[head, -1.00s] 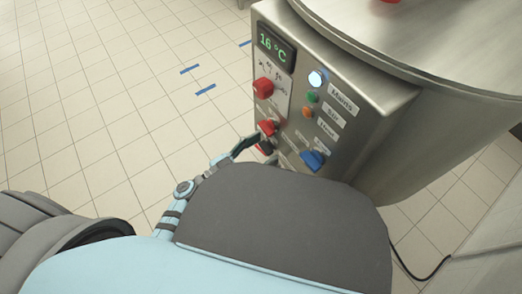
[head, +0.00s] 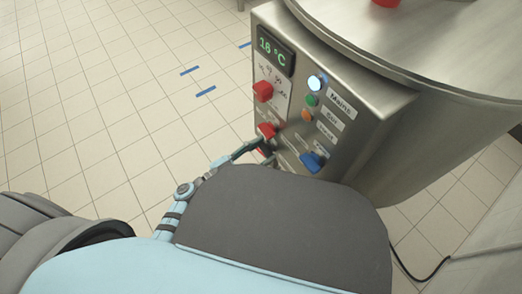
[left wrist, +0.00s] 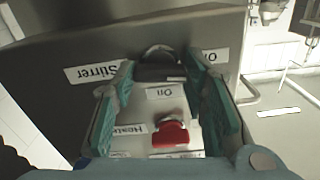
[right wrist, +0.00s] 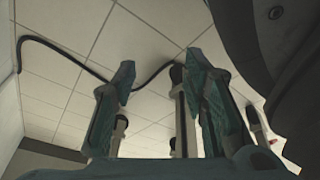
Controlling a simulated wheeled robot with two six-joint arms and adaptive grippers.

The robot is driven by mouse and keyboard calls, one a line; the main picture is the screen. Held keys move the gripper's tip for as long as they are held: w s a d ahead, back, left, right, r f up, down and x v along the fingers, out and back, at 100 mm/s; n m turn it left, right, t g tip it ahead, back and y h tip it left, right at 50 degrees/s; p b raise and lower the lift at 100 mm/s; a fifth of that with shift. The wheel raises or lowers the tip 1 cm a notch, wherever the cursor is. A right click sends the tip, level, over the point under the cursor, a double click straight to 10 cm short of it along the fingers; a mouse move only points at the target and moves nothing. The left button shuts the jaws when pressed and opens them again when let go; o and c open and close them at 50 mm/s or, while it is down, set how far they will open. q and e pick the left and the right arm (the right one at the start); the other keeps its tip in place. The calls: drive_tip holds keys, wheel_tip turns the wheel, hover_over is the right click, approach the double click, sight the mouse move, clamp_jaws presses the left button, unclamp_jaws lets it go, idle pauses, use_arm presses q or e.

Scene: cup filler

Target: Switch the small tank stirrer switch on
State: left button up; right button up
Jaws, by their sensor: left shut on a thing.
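The stirrer switch is a dark rounded knob (left wrist: 160,64), beside a "Stirrer" label (left wrist: 92,73) in the left wrist view. My left gripper (left wrist: 160,72) is at the control panel with a fingertip on each side of this knob, shut on it. In the head view the left gripper (head: 258,147) reaches the panel's lower left edge, and its fingers mostly cover the knob. A red knob (left wrist: 172,130) by the "Heater" label lies nearer the wrist, between the fingers. My right gripper (right wrist: 160,85) is open and empty, with floor behind it.
The steel panel carries a display reading 16 °C (head: 275,50), red knobs (head: 263,91), a blue knob (head: 312,162) and a lit white Mains lamp (head: 316,82), with green (head: 312,100) and orange (head: 306,116) lamps below. The steel tank (head: 440,130) stands right of the panel. The floor at left is clear.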

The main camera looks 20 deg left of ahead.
use_arm(q)
drive_tip(key=m, duration=1.6)
drive_tip(key=shift+s+f, duration=0.1)
use_arm(e)
drive_tip(key=shift+s+d+f, duration=0.1)
drive_tip(key=shift+d, duration=0.05)
use_arm(q)
drive_tip(key=shift+m, duration=0.3)
drive_tip(key=o, duration=1.1)
drive_tip(key=shift+o, duration=0.3)
use_arm(e)
drive_tip(key=shift+a, duration=0.2)
